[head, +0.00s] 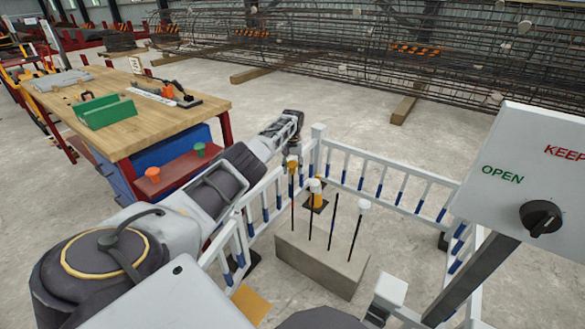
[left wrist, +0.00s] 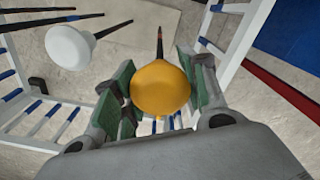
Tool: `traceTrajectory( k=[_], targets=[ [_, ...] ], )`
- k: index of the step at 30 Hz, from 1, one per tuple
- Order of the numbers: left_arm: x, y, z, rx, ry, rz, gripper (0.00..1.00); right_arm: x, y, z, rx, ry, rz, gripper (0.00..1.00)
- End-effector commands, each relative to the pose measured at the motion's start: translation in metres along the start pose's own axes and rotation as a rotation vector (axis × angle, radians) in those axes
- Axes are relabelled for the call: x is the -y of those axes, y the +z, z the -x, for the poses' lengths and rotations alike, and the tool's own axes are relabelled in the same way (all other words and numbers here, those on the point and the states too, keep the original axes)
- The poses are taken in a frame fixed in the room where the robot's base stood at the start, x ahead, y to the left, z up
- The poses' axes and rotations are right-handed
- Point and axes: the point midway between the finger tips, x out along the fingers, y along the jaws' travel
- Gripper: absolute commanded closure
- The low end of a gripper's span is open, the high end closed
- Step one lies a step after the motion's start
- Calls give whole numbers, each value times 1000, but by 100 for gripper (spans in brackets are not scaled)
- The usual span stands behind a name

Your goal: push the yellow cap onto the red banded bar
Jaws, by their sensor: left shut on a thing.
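The yellow cap (head: 293,166) is in my left gripper (head: 292,153), above the leftmost upright dark bar (head: 292,213) in the head view. In the left wrist view the cap (left wrist: 160,90) sits between the green-padded fingers, and a dark bar (left wrist: 160,42) shows just beyond it. The cap appears in line with this bar, but I cannot tell whether it touches or covers the tip. A red band is not clearly visible. The bars stand in a concrete block (head: 320,268). My right gripper is not in view.
A white cap (head: 363,204) tops the rightmost bar; another white cap (left wrist: 70,46) shows in the left wrist view. White and blue railings (head: 385,181) surround the block. A sign panel with a knob (head: 540,217) stands right. A wooden workbench (head: 190,88) stands left.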

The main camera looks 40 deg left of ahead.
Motion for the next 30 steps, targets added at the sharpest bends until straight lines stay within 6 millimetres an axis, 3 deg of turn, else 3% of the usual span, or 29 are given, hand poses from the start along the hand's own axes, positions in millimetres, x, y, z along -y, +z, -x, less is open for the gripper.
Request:
traceTrajectory(
  k=[30],
  targets=[
    [0,0,-15,0,1,-1,70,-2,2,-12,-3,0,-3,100]
  ],
)
